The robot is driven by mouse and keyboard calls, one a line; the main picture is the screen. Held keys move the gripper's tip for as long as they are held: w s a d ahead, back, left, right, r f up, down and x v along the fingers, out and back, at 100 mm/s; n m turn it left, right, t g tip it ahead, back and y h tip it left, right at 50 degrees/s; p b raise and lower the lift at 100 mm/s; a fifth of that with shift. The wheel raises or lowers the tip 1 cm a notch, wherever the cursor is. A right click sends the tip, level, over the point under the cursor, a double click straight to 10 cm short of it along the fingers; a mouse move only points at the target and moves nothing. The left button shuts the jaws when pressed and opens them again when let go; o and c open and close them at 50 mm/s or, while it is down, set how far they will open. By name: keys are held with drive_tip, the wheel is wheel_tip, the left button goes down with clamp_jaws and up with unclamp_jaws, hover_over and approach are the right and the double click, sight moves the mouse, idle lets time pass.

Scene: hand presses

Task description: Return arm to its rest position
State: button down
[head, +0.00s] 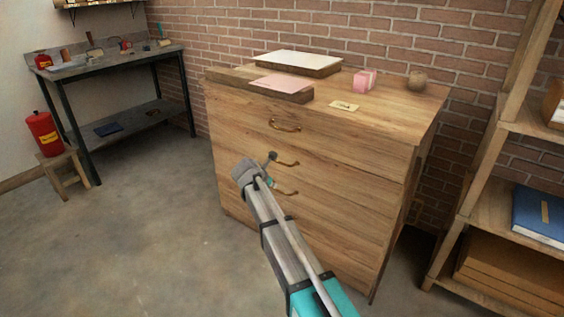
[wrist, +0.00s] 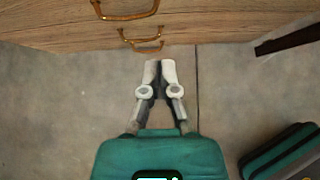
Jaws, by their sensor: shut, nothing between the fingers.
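My gripper (head: 271,157) is in front of the wooden dresser in the head view, near the middle drawer handles. In the wrist view my gripper (wrist: 160,66) has its two pale fingertips together, with nothing held between them. The tips point toward the dresser front (wrist: 60,22) and show over the bare floor, apart from the brass handles (wrist: 125,10). My grey and teal arm reaches up from the lower right in the head view and hides part of the dresser front.
The dresser (head: 330,215) has its drawers shut. On top are a pink-covered block (head: 281,84), a white-topped board (head: 297,60), a pink cube (head: 364,80) and a round brown object (head: 417,81). A shelf (head: 500,180) stands right, a workbench (head: 110,60) left.

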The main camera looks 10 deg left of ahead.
drive_tip(key=s+d+f+m+g+y, duration=0.1)
drive_tip(key=s+d+f+m+g, duration=0.1)
drive_tip(key=s+d+m, duration=0.65)
drive_tip(key=s+d+f+m+g, duration=0.2)
drive_tip(key=s+d+m, duration=0.3)
drive_tip(key=d, duration=0.7)
drive_tip(key=s+d+m+g+y, duration=0.2)
drive_tip(key=s+d+m, duration=0.3)
drive_tip(key=s+m, duration=0.3)
drive_tip(key=s+d+m+g+y, duration=0.1)
drive_tip(key=s+d+m+g, duration=0.1)
drive_tip(key=s+d+m, duration=0.5)
wheel_tip(320, 180, up, 33)
drive_tip(key=s+a+m+p, duration=0.1)
drive_tip(key=p, duration=3.3)
drive_tip(key=shift+s+a, duration=0.3)
drive_tip(key=shift+m, duration=0.25)
